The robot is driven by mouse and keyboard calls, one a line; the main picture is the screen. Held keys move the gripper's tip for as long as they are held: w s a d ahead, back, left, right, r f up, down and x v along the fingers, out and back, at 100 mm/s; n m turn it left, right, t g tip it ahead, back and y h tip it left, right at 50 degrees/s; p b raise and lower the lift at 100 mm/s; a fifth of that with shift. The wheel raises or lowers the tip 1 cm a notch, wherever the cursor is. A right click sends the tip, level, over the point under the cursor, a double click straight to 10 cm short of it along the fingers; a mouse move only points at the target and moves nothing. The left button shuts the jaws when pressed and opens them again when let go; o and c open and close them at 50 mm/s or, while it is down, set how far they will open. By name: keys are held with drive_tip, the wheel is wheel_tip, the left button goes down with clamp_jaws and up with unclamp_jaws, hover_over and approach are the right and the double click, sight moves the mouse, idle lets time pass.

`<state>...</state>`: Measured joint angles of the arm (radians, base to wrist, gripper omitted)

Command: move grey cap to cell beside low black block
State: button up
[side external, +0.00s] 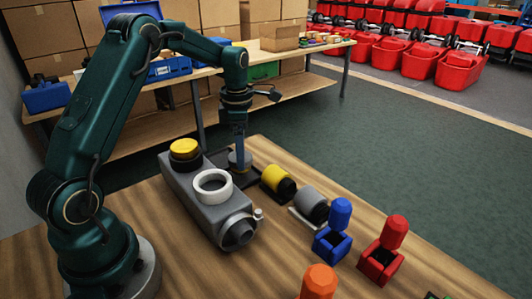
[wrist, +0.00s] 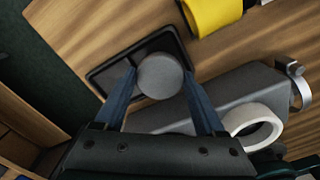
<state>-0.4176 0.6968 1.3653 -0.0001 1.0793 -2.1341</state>
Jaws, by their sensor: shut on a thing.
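My gripper (side external: 239,148) points down with blue fingers, shut on the round grey cap (side external: 233,158). In the wrist view the grey cap (wrist: 159,78) sits between the two fingertips. It is over the near part of a shallow black tray (wrist: 103,76), beside the grey tank (wrist: 237,92). The tray also shows in the side view (side external: 251,180), partly hidden behind the tank. I cannot tell whether the cap touches the tray floor. I cannot make out a separate low black block; the cap and fingers hide part of the tray.
The grey tank (side external: 196,196) carries a yellow cap (side external: 184,147) and a white ring (side external: 213,174). Right of the tray lie a yellow-and-black cylinder (side external: 275,180) and a grey one (side external: 309,203). Blue (side external: 333,243), red (side external: 381,262) and orange (side external: 319,280) pieces stand nearer the front.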

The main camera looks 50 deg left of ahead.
drive_tip(key=shift+f, duration=0.7)
drive_tip(key=shift+f, duration=0.15)
drive_tip(key=o, duration=1.6)
drive_tip(key=s+d+r+m+t, duration=0.1)
drive_tip(key=d+r+m, duration=0.15)
drive_tip(key=r, duration=0.55)
drive_tip(key=s+d+r+m, duration=0.2)
drive_tip(key=r+m, duration=0.2)
drive_tip(key=r, duration=0.4)
drive_tip(key=s+d+f+m+t, duration=0.1)
drive_tip(key=s+d+m, duration=0.2)
drive_tip(key=m, duration=0.4)
drive_tip(key=s+d+f+m+t, duration=0.1)
drive_tip(key=s+d+m+t, duration=0.1)
drive_tip(key=s+m, duration=0.4)
drive_tip(key=s+d+f+m+t, duration=0.1)
drive_tip(key=s+d+m, duration=0.4)
drive_tip(key=m, duration=0.4)
drive_tip(key=shift+s+f+m+t, duration=0.2)
drive_tip(key=shift+f+m+t, duration=0.05)
drive_tip(key=shift+m+t, duration=0.1)
